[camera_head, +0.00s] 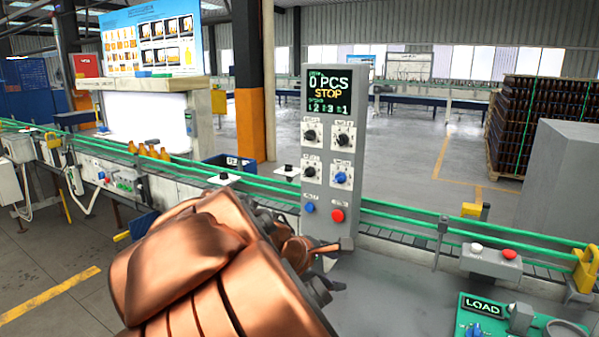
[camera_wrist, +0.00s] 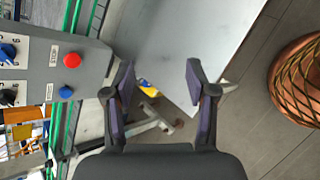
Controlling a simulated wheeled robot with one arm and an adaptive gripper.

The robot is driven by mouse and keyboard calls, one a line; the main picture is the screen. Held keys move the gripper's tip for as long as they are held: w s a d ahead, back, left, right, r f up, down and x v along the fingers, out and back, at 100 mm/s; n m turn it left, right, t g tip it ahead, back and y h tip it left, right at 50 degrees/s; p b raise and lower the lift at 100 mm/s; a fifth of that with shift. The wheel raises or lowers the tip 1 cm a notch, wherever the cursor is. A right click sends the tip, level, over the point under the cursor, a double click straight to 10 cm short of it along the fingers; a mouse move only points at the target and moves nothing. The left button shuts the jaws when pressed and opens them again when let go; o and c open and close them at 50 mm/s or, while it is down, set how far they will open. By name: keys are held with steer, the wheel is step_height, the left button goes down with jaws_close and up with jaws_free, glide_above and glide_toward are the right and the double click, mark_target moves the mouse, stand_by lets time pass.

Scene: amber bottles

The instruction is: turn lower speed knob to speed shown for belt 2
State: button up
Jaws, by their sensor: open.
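The grey control panel (camera_head: 323,218) stands upright at the middle of the head view. Its display (camera_head: 328,94) reads "0 PCS" and "STOP", with a small speed row containing digits that I cannot match surely to belts. Below are two upper black knobs (camera_head: 310,136) (camera_head: 343,140), a lower left black knob (camera_head: 309,172) and a lower right blue knob (camera_head: 340,177). The blue knob (camera_wrist: 8,50) and lower black knob (camera_wrist: 8,95) show at the wrist view's left edge. My gripper (camera_wrist: 160,88) is open and empty, apart from the panel; my arm mostly hides it in the head view.
A blue button (camera_head: 309,208) and red button (camera_head: 338,215) sit below the knobs. Green-railed conveyors (camera_head: 400,213) run behind the panel, with amber bottles (camera_head: 148,151) at left. A green LOAD box (camera_head: 478,325) and a button box (camera_head: 492,260) are at right.

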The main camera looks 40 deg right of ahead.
steer(key=w+d+r+n+h, duration=0.4)
steer(key=w+d+r+n, duration=0.2)
steer(key=r, duration=0.1)
steer(key=n+t+h+p, duration=0.25)
steer(key=n+t, duration=0.35)
steer(key=n, duration=0.9)
glide_toward(306, 174)
steer(key=d, duration=0.2)
steer(key=shift+h, duration=0.25)
steer(key=shift+w+p+x, duration=0.15)
steer(key=shift+p+x, duration=0.15)
steer(key=shift+x, duration=1.55)
steer(key=shift+w+p+x, duration=0.15)
steer(key=shift+p+x, duration=0.1)
steer(key=shift+x, duration=1.55)
steer(key=shift+f, duration=0.1)
steer(key=shift+a, duration=0.1)
steer(key=shift+c, duration=0.2)
jaws_close()
